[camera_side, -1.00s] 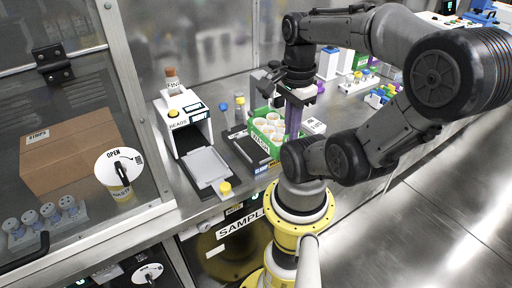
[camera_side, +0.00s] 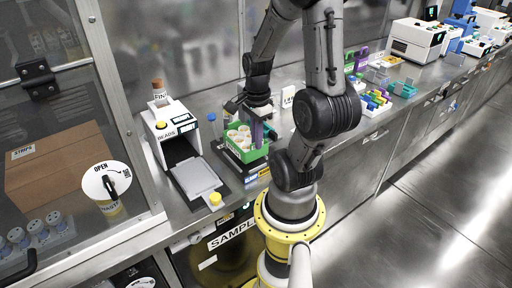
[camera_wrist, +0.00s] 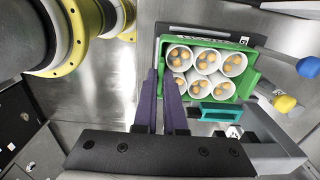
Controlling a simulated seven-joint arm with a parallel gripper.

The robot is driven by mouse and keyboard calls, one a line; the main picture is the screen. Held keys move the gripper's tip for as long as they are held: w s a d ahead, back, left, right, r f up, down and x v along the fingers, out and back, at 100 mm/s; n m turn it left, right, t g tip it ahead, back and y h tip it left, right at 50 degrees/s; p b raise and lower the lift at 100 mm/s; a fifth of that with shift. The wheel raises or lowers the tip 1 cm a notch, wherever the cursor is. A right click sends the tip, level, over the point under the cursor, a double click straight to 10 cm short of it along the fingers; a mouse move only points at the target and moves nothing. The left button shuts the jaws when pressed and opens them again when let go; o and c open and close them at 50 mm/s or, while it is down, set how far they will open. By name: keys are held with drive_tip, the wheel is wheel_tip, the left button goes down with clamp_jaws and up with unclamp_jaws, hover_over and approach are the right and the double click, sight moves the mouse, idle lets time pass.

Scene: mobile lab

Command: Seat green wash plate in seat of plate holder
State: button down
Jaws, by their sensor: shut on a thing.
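The green wash plate (camera_side: 240,154) holds several white cups and sits over the dark plate holder (camera_side: 249,181) in the side view. The wash plate also shows in the wrist view (camera_wrist: 244,85), turned slightly against the dark holder frame (camera_wrist: 160,48). My gripper (camera_side: 257,140) reaches down at the plate's right side in the side view. In the wrist view its purple fingers (camera_wrist: 162,82) are shut on the plate's left edge.
The white BEADS box (camera_side: 172,128) with its grey ramp (camera_side: 195,179) stands left of the holder. Yellow (camera_wrist: 285,103) and blue (camera_wrist: 307,67) caps lie close right of the plate in the wrist view.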

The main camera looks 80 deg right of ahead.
drive_tip(key=shift+w+d+f, duration=0.1)
drive_tip(key=shift+f, duration=0.8)
drive_tip(key=shift+w+d+f, duration=0.1)
drive_tip(key=shift+f, duration=0.8)
drive_tip(key=shift+f, duration=0.2)
drive_tip(key=c, duration=1)
unclamp_jaws()
drive_tip(key=shift+r, duration=0.1)
wheel_tip(320, 180, up, 11)
drive_tip(key=w+a+r+n+t, duration=0.2)
drive_tip(key=a+n, duration=0.6)
drive_tip(key=n, duration=0.5)
drive_tip(key=w+a+r+n+t, duration=0.3)
drive_tip(key=a+r+n, duration=0.2)
drive_tip(key=a+n, duration=0.4)
drive_tip(key=n, duration=0.5)
drive_tip(key=shift+a+r+t, duration=0.15)
drive_tip(key=shift+a+t, duration=0.15)
